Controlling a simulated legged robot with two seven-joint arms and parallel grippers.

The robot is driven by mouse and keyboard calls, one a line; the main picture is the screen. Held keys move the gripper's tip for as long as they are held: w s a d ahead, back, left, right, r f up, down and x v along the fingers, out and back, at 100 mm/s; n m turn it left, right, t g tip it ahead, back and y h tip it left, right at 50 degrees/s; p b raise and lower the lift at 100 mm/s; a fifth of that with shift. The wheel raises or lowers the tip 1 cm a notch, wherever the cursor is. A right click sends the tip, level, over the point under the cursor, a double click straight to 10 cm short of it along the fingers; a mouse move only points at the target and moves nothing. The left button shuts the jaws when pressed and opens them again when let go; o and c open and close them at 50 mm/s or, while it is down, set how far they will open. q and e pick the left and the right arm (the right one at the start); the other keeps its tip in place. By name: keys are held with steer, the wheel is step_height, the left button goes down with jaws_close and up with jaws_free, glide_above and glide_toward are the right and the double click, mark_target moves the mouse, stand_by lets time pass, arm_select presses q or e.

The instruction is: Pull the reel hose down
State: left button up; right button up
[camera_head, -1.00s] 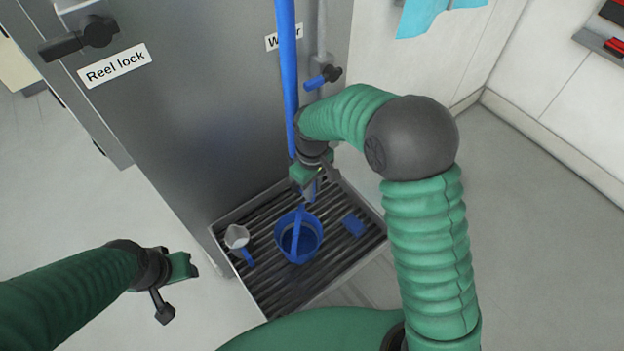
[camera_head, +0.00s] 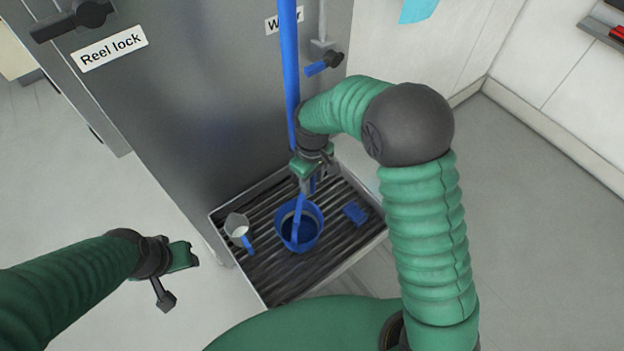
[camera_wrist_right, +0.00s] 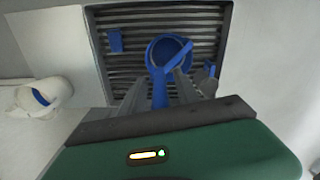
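The blue reel hose (camera_head: 290,70) hangs straight down in front of the grey cabinet and passes behind my right wrist in the head view. My right gripper (camera_head: 308,185) is low on the hose, above the drip tray, with blue showing at its fingers. In the right wrist view a blue length of hose (camera_wrist_right: 160,93) lies between my two grey fingers, which appear shut on it. My left gripper (camera_head: 190,257) is at the lower left, away from the hose and empty; its finger gap is unclear. The reel is not in view.
The black reel lock handle (camera_head: 90,13) and a blue-handled water valve (camera_head: 322,65) stick out from the cabinet (camera_head: 200,110). Floor at right is clear.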

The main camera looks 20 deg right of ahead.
step_height(320, 180, up, 17)
steer(key=b, duration=0.1)
steer(key=shift+f, duration=0.15)
stand_by(0.4)
steer(key=s+d+f+m+t, duration=0.1)
steer(key=s+d+f+m, duration=0.1)
steer(key=s+f, duration=0.5)
steer(key=s+d+f+m+t+b, duration=0.1)
steer(key=s+d+f+m, duration=0.2)
steer(key=s+f, duration=0.3)
steer(key=shift+s+d+f+m+t+b, duration=0.15)
steer(key=shift+s+f+m+t+b, duration=0.2)
steer(key=shift+s+m, duration=0.45)
steer(key=shift+f, duration=0.1)
steer(key=shift+s, duration=0.15)
